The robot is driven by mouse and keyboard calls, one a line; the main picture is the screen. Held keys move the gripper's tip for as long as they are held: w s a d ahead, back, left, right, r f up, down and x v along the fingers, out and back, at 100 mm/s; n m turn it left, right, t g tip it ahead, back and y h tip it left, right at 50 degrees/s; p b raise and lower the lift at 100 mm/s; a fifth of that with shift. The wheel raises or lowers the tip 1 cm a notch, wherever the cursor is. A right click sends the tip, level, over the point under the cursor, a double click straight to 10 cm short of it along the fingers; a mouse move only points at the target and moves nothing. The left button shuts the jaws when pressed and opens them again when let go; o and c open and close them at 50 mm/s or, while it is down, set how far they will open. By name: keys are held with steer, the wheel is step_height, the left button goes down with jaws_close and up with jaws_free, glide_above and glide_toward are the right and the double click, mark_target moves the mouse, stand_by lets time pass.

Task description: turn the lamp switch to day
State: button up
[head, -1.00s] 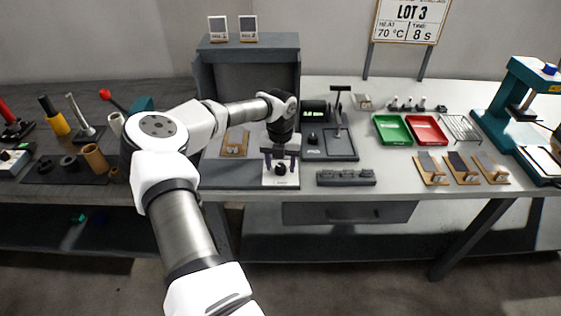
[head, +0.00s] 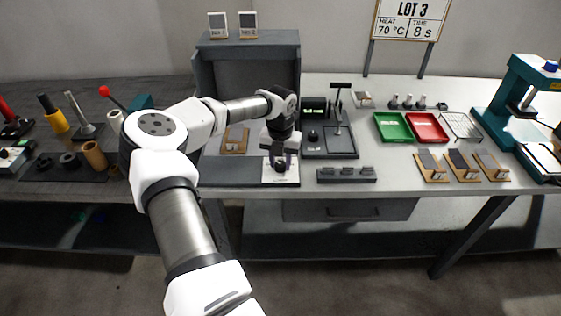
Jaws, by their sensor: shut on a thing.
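My gripper (head: 279,164) points down at the front of the grey booth (head: 247,62) and has turned about its own axis. It is shut on the dark round knob of the lamp switch (head: 280,168). The switch's white plate (head: 291,178) lies on the booth's floor at its front right corner. My gripper and wrist hide most of the knob, so I cannot read its setting or any markings on the plate.
A wooden stand (head: 235,140) is inside the booth, left of my gripper. A grey block rack (head: 346,175) lies at the table's front.

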mark_target(280, 163)
steer(key=m+b, duration=0.2)
steer(key=m, duration=0.4)
steer(key=shift+f, duration=0.1)
steer(key=m+b, duration=0.1)
steer(key=m, duration=0.3)
steer(key=shift+m+b, duration=0.35)
steer(key=shift+m, duration=0.05)
stand_by(0.3)
steer(key=o, duration=1)
steer(key=shift+c, duration=0.2)
step_height(280, 163, up, 14)
steer(key=b, duration=0.2)
steer(key=shift+b, duration=0.4)
